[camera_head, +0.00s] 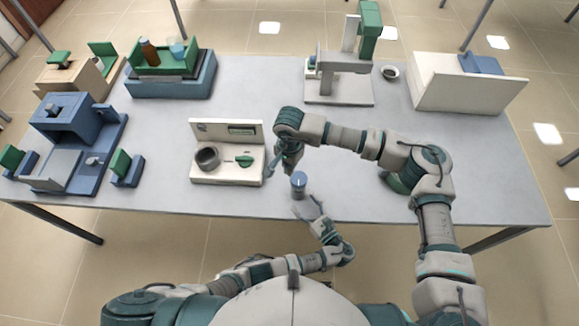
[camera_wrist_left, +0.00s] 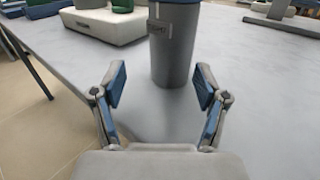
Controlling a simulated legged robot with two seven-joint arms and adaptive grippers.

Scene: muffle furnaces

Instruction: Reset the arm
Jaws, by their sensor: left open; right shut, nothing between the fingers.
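A small grey cylinder with a blue top (camera_head: 299,185) stands upright near the front edge of the table. My left gripper (camera_head: 308,206) is open just in front of it. In the left wrist view the cylinder (camera_wrist_left: 174,50) stands just beyond the open fingertips of my left gripper (camera_wrist_left: 160,83), and nothing is held. My right gripper (camera_head: 283,166) is shut and empty, pointing down behind and left of the cylinder; its fingertips are small and hard to make out. My right arm arches over the table from the right.
A white device with a round cup and green knob (camera_head: 228,172) stands left of the right gripper. A blue furnace-like unit (camera_head: 75,125), green rack (camera_head: 165,60), grey stand (camera_head: 338,90) and white box (camera_head: 465,85) line the table (camera_head: 480,170). The table's right front is clear.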

